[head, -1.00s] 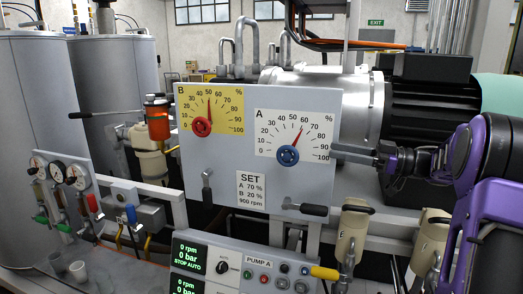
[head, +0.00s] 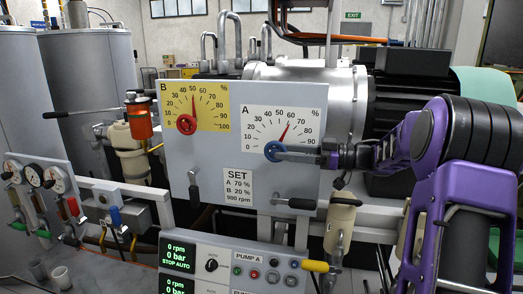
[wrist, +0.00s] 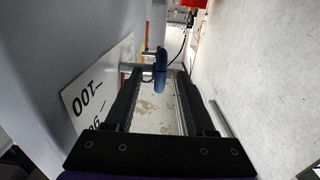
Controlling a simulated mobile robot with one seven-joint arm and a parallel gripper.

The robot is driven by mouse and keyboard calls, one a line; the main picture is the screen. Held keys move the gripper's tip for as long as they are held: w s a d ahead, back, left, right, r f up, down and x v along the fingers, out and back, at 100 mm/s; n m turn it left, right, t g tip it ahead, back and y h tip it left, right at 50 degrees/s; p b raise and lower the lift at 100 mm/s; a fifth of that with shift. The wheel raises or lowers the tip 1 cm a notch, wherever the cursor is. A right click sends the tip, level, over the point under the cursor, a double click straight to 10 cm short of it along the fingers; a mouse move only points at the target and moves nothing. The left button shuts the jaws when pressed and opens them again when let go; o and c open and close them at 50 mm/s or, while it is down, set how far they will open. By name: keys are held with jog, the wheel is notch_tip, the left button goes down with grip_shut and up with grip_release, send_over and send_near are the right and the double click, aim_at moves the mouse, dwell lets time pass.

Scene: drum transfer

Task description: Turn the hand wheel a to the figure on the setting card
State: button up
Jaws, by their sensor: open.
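Hand wheel A (head: 271,149) is blue and sits under the white A dial (head: 258,116) on the grey panel. The red A needle (head: 286,132) points at about 60. The setting card (head: 238,186) reads A 70 %, B 20 %, 900 rpm. My gripper (head: 284,156) reaches in from the right, its fingers at the wheel and partly covering it. In the wrist view the blue wheel (wrist: 160,68) shows edge-on between the tips of the open fingers.
Left of it is the yellow B dial (head: 207,98) with a red wheel (head: 186,124), needle near 50. Two black-handled levers (head: 302,204) (head: 194,193) stick out at the panel's lower edge. A pump console (head: 215,262) stands below.

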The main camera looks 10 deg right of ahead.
jog(key=x, duration=0.6)
jog(key=shift+w+a, duration=0.15)
jog(key=shift+a, duration=0.2)
grip_shut()
